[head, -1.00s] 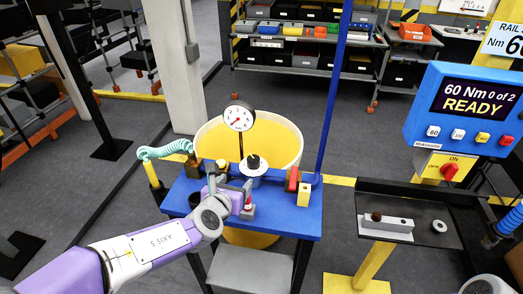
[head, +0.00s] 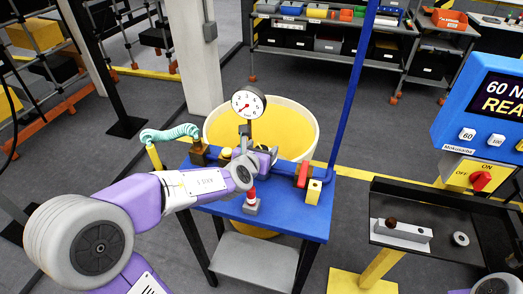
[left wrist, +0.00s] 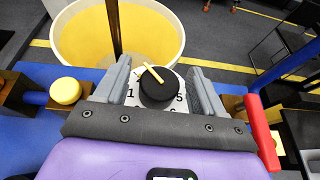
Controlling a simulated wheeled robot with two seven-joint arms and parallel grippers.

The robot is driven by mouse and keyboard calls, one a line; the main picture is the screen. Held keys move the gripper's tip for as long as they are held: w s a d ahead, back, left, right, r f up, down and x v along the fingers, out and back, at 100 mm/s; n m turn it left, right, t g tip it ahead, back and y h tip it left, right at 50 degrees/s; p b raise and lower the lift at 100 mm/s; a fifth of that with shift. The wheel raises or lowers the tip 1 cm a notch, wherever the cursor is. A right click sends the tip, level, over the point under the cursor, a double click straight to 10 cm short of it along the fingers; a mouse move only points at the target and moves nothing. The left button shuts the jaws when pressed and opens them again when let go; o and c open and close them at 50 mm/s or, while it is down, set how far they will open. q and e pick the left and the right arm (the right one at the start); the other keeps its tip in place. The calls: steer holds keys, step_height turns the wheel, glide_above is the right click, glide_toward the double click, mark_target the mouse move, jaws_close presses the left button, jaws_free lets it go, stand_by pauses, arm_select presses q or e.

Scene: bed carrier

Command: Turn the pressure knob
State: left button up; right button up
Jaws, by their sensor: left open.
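The pressure knob (left wrist: 158,92) is round and black with a pale yellow pointer bar, on a white dial plate (left wrist: 128,114) with printed numbers such as 1 and 5. In the left wrist view the pointer tilts to the upper left. My left gripper (left wrist: 155,80) is open, one finger on each side of the knob, with visible gaps. In the head view my left gripper (head: 258,158) is over the blue bench (head: 292,212) and hides most of the knob. A round white gauge (head: 248,102) with a red needle stands behind it. My right gripper is not in view.
A red lever (head: 303,174) is right of the knob and a yellow button (left wrist: 65,92) is left of it. A small red-and-white piece (head: 251,203) stands at the bench front. A yellow drum (head: 300,125) is behind; a black tray table (head: 440,240) is at right.

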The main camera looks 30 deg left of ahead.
arm_select(q)
steer(key=shift+w, duration=0.1)
steer(key=c, duration=1)
steer(key=shift+o, duration=0.2)
